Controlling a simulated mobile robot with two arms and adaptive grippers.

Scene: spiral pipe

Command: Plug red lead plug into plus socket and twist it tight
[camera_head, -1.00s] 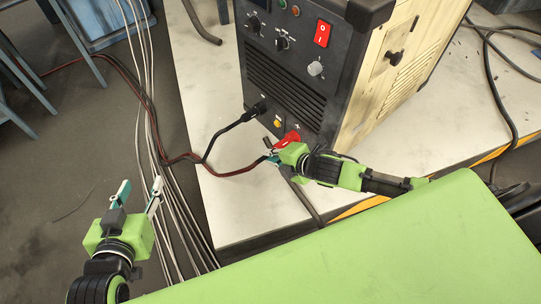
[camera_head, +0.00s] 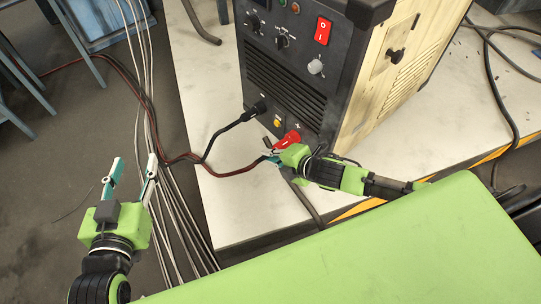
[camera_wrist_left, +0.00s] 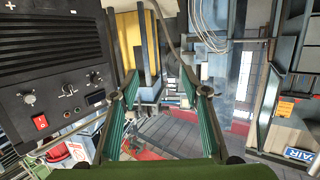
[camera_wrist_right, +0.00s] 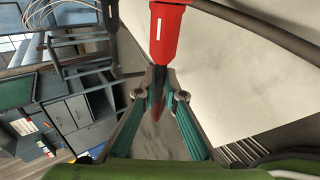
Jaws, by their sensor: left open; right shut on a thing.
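The red lead plug (camera_head: 289,139) is at the lower front of the welding machine (camera_head: 285,75), near the plus mark. My right gripper (camera_head: 276,158) is shut on it. The right wrist view shows the red plug (camera_wrist_right: 168,38) pointing away beyond the fingertips (camera_wrist_right: 160,95). The plus socket is hidden behind the plug, and I cannot tell whether the plug is seated. The red cable (camera_head: 225,173) trails left from the gripper. My left gripper (camera_head: 134,170) is open and empty, well left of the machine; its fingers (camera_wrist_left: 162,95) are wide apart in the left wrist view.
A black plug (camera_head: 256,109) with a dark cable sits in a socket left of a yellow fitting (camera_head: 277,123). The pale worktop (camera_head: 228,200) is mostly clear in front. Thin rods (camera_head: 172,195) pass close beside my left gripper. A black cable (camera_head: 305,200) lies below my right gripper.

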